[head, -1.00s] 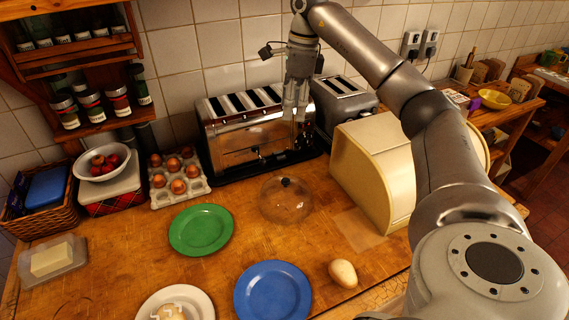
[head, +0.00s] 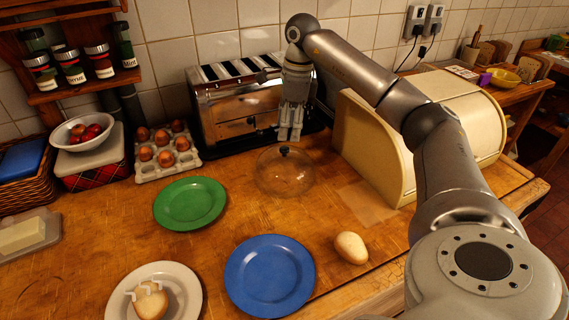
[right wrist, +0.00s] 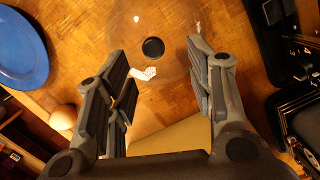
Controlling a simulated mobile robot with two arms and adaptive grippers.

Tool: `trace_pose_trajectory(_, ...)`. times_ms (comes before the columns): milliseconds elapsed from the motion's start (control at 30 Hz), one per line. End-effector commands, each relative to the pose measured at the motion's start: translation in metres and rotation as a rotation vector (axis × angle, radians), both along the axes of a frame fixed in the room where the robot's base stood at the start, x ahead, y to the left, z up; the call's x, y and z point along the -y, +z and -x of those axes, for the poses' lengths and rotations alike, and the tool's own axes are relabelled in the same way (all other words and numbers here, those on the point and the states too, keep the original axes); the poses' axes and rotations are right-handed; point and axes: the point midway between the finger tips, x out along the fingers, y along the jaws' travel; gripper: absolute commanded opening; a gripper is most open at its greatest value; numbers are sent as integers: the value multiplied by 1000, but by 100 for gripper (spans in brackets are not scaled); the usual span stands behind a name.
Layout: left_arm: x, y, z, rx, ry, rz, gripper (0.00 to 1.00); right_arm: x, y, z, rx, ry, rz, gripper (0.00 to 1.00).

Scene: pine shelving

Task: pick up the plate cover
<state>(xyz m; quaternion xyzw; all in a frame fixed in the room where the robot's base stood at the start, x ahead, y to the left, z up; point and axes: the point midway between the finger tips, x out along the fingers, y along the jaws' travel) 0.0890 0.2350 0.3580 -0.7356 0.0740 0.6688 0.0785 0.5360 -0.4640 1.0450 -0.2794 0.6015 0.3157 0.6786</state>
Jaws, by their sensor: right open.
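The plate cover (head: 285,172) is a clear glass dome with a dark knob, standing on the wooden counter between the green plate and the cream bread bin. It also shows in the right wrist view (right wrist: 180,60), with its dark round knob (right wrist: 153,47) beyond and between the fingertips. My right gripper (head: 290,134) points down just above and behind the knob in the head view. Its fingers (right wrist: 162,48) are apart with nothing between them. My left gripper is not in view.
A toaster (head: 235,115) stands behind the cover and the bread bin (head: 375,150) to its right. A green plate (head: 190,203), a blue plate (head: 269,276), a white plate (head: 190,290) and a potato-like item (head: 351,247) lie in front.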

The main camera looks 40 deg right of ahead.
Motion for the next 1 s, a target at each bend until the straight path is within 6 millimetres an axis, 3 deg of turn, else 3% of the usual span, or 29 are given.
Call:
trace_pose_trajectory(167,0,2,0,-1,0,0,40,-2,-12,0,-1,1,0,49)
trace_pose_trajectory(500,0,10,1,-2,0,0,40,-12,-54,1,-2,0,-1,49)
trace_pose_trajectory(767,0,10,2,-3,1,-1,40,-12,-59,0,1,0,-1,49)
trace_pose_trajectory(1000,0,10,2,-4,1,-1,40,-12,-58,0,1,1,-1,22)
